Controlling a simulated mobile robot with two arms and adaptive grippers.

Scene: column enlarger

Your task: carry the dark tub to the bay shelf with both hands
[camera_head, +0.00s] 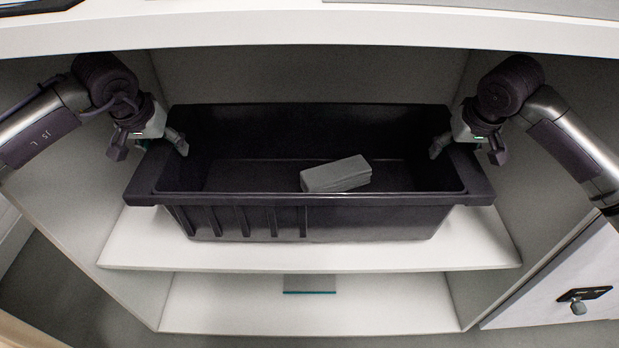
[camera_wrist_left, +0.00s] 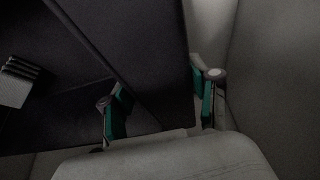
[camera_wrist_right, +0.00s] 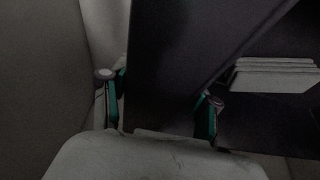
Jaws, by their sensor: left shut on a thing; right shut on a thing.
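The dark tub (camera_head: 375,218) is a long black open box in the head view, level, inside the white bay and over its shelf (camera_head: 310,258). I cannot tell for sure whether its base rests on the shelf. My left gripper (camera_head: 160,145) is shut on the tub's left end rim; the left wrist view shows its fingers (camera_wrist_left: 160,112) on both sides of the rim. My right gripper (camera_head: 462,146) is shut on the right end rim, and its fingers (camera_wrist_right: 160,108) straddle that rim in the right wrist view. A grey block-like stack (camera_head: 336,174) lies in the tub.
Bay side walls stand close outside both grippers. A white top board (camera_head: 310,28) overhangs above the tub. A lower shelf (camera_head: 380,303) holds a small grey item with a teal edge (camera_head: 309,288). A white panel with a dark handle (camera_head: 583,297) is at lower right.

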